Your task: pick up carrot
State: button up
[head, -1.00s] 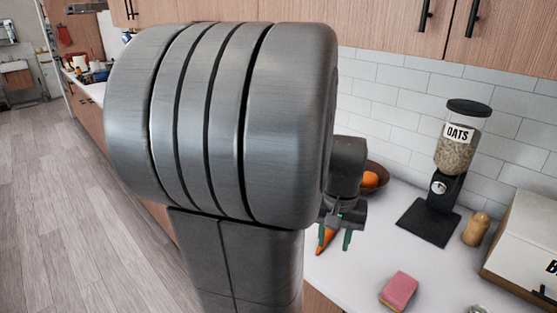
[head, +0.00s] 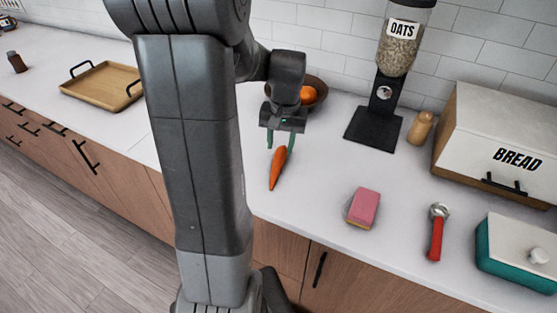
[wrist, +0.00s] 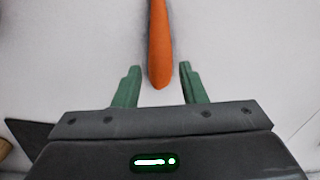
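An orange carrot (head: 278,170) lies on the white countertop, its narrow end toward the counter's front edge. My gripper (head: 281,146) is at the carrot's far, thick end, with its green fingers pointing down. In the wrist view the carrot (wrist: 160,45) runs up from between the fingertips to the top edge of the picture. My gripper in that view (wrist: 158,72) is open, with one finger on each side of the carrot's end and a gap on both sides. The fingers do not visibly touch it.
Behind my gripper is a brown bowl (head: 318,84) with an orange (head: 308,95). To the right are an oats dispenser (head: 385,90), a pink sponge (head: 364,206), a red-handled tool (head: 437,235) and a bread box (head: 495,140). A wooden tray (head: 100,86) lies left. Counter around the carrot is clear.

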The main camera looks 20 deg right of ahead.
aim_at(279, 160)
jog(key=shift+s+a+f+p, duration=0.1)
jog(key=shift+a+f+p, duration=0.1)
jog(key=shift+f, duration=1.2)
jog(key=shift+s+a+f+p, duration=0.1)
jog(key=shift+f+p, duration=0.05)
jog(key=shift+f, duration=1.2)
jog(key=shift+c, duration=0.5)
jog(key=c, duration=0.7)
